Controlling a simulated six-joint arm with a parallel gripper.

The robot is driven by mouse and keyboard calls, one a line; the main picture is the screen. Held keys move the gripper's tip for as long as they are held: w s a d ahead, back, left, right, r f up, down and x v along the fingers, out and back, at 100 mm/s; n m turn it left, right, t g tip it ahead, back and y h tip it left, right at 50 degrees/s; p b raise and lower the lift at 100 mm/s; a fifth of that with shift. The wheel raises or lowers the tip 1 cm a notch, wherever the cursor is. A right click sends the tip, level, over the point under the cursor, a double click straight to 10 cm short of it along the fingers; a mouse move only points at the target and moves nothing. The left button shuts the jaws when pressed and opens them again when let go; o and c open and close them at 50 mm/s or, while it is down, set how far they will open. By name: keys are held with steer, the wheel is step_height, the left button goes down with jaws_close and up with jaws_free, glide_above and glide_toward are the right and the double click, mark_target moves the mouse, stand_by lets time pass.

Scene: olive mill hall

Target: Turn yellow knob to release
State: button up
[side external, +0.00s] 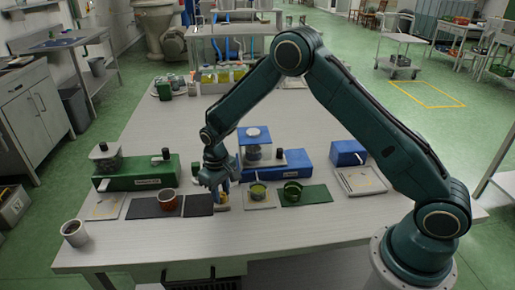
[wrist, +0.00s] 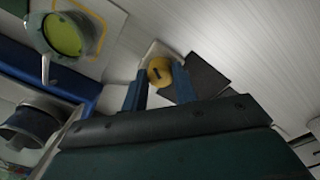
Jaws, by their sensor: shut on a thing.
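The yellow knob (wrist: 160,72) shows in the wrist view as a round cap with a dark mark on its top. It sits on a small pale base beside a dark mat. My gripper (wrist: 160,82) is shut on the knob, one blue finger on each side. In the side view my gripper (side external: 220,195) reaches down to the table between the green machine (side external: 138,172) and the blue machine (side external: 272,167). The knob is mostly hidden there by the fingers.
To the right are a cup with yellow-green contents (side external: 258,192) and a green bowl (side external: 292,190) on a green mat (side external: 318,194). A pale cup (side external: 74,233) stands at the front left edge.

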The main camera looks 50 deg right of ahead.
mark_target(221, 195)
steer(key=n, duration=0.6)
steer(key=shift+r+n, duration=0.1)
steer(key=shift+n, duration=0.3)
steer(key=o, duration=1)
steer(key=shift+s+a+r, duration=0.1)
steer(key=shift+a+r, duration=0.05)
steer(key=shift+r, duration=6.75)
